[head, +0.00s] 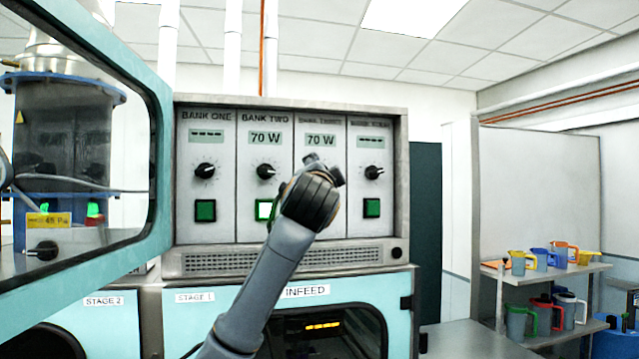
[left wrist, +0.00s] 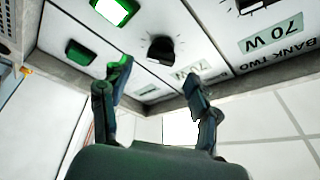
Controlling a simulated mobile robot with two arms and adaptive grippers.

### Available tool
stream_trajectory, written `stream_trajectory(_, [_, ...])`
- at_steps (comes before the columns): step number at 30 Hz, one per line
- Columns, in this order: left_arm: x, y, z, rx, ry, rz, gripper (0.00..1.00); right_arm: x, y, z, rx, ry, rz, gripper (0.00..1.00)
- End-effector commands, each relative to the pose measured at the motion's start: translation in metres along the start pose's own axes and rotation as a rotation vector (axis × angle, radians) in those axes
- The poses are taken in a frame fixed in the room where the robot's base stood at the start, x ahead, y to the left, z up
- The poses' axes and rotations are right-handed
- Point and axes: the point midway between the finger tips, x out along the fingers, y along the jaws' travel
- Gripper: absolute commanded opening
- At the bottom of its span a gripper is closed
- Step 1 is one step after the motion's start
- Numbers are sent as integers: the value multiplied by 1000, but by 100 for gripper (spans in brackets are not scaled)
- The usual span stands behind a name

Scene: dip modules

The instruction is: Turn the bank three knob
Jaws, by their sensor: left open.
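The bank three module (head: 308,237) is the third of the panel's modules, its display (head: 320,140) reading 70 W. In the head view my left gripper (head: 325,168) is in front of it and hides its knob and button. In the left wrist view, which looks upside down, the black bank three knob (left wrist: 160,48) shows beyond the gap between the open, empty fingertips (left wrist: 158,76). I cannot tell whether a fingertip touches it. The bank three button (left wrist: 116,10) is lit. My right gripper is not in view.
The bank two knob (head: 266,171) and bank four knob (head: 373,172) sit close on either side. Bank two reads 70 W with its button (head: 264,210) lit. An open teal-framed door (head: 160,150) stands at the left. A shelf (head: 545,267) with several jugs is at right.

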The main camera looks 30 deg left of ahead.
Motion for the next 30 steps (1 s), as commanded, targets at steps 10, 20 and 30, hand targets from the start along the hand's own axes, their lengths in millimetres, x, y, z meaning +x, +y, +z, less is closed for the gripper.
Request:
stream_trajectory(10, [-57, 0, 0, 1, 1, -1, 62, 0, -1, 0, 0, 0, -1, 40])
stream_trajectory(20, [-70, 1, 1, 1, -2, 1, 62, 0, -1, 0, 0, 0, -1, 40])
stream_trajectory(30, [-69, 0, 0, 1, -1, 0, 62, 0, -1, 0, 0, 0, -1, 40])
